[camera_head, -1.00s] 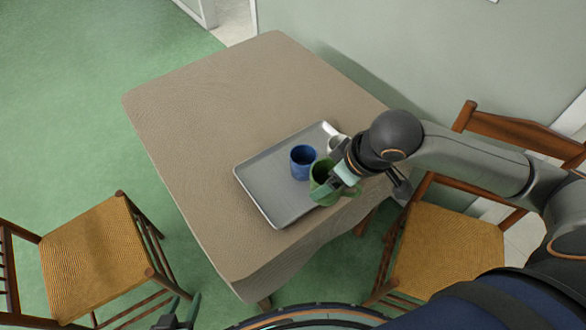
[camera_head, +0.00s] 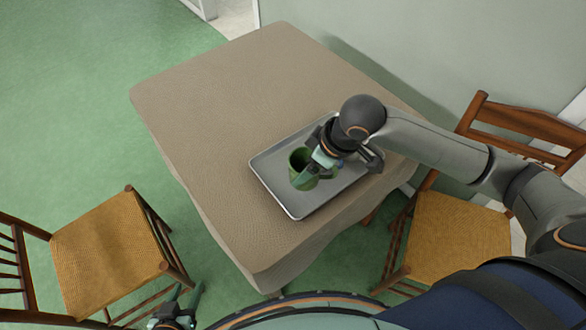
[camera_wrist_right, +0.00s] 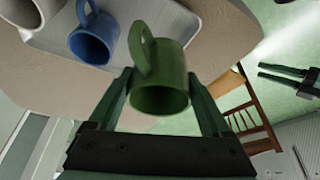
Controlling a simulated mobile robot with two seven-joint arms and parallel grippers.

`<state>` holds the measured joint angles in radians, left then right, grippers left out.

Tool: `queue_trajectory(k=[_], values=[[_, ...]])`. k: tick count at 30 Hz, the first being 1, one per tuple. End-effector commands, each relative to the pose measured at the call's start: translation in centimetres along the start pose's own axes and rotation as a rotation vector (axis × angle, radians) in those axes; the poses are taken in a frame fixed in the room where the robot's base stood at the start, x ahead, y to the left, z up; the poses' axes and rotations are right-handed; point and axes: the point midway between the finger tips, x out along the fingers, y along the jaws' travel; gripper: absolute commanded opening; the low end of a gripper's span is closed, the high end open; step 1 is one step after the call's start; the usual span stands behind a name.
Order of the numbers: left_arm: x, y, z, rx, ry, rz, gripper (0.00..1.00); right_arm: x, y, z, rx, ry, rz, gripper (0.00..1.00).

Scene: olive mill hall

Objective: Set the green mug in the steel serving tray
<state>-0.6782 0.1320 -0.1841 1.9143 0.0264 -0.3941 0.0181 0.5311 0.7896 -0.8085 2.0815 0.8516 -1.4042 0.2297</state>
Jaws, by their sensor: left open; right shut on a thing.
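The green mug (camera_head: 299,162) is held by my right gripper (camera_head: 312,175) over the left part of the steel serving tray (camera_head: 297,210). Its opening faces up in the head view; whether its base touches the tray I cannot tell. In the right wrist view the green mug (camera_wrist_right: 160,80) sits between the two fingers, its handle towards the tray (camera_wrist_right: 190,22). My left gripper (camera_head: 186,293) is open and empty at the bottom edge of the head view, well away from the table. It also shows in the right wrist view (camera_wrist_right: 292,80).
A blue mug (camera_wrist_right: 93,36) stands on the tray and a white mug (camera_wrist_right: 22,10) is beside it; my right arm mostly hides them in the head view. The brown-covered table (camera_head: 235,95) is bare beyond the tray. Wooden chairs stand left (camera_head: 105,240) and right (camera_head: 450,235).

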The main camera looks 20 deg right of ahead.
Motion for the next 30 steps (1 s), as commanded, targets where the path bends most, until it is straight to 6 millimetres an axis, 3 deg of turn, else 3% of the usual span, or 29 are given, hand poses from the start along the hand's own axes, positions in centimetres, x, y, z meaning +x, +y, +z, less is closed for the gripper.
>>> queue_trajectory(k=[2,9,17,23,30], values=[[0.1,0.0,0.1,0.0,0.0,0.0,0.5,1.3,0.6,-1.3,0.001,0.002,0.0,0.15],[0.4,0.0,0.5,0.0,0.0,0.0,0.5,6.2,1.8,-2.3,0.001,0.0,0.0,0.15],[0.6,0.0,0.7,0.0,0.0,0.0,0.5,8.2,2.4,-2.8,0.001,0.001,0.001,0.15],[0.6,0.0,0.6,0.0,-0.001,0.0,0.5,10.7,2.4,-1.7,0.0,-0.002,0.001,0.15],[0.6,0.0,0.7,-0.001,-0.001,0.0,0.5,11.0,2.4,-1.6,-0.001,0.001,0.001,0.15]])
